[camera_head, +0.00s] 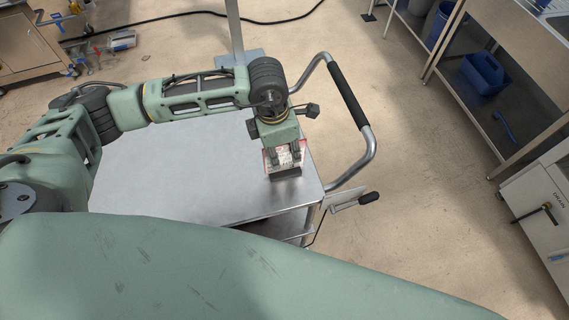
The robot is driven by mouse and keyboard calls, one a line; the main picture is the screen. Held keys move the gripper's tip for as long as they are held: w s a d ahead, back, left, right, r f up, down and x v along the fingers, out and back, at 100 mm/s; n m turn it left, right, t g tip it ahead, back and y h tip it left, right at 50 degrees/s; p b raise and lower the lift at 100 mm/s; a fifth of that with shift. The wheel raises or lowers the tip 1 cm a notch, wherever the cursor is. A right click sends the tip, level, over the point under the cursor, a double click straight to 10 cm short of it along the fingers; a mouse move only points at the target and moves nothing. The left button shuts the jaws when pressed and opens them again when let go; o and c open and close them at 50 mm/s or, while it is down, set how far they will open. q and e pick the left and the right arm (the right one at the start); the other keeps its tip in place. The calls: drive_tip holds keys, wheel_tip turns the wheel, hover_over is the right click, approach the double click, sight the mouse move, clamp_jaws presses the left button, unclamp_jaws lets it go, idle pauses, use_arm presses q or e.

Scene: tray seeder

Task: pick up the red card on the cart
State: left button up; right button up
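The card (268,166), red and white, is at the right end of the grey metal cart (190,185). Only parts of it show around my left gripper, and a dark grey edge lies just below it. My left gripper (285,158) points down right over the card, with its two fingers apart. The fingers cover the middle of the card. I cannot tell whether they touch it. My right gripper is not in view.
The cart's bent handle (348,95) with a black grip rises just right of the gripper. A small lever (352,201) sticks out at the cart's right corner. Most of the cart top is bare. A shelf with a blue basket (484,74) stands at the right.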

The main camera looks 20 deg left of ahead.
sight(288, 169)
use_arm(q)
drive_tip(key=f+p, duration=0.1)
drive_tip(key=f, duration=0.2)
drive_tip(key=shift+d+f+p, duration=0.25)
drive_tip(key=shift+d+p, duration=0.15)
drive_tip(key=shift+f, duration=0.35)
drive_tip(key=shift+w+f, duration=0.1)
drive_tip(key=shift+f, duration=0.05)
drive_tip(key=shift+f, duration=0.1)
drive_tip(key=shift+f+b, duration=0.1)
drive_tip(key=shift+b, duration=0.35)
clamp_jaws()
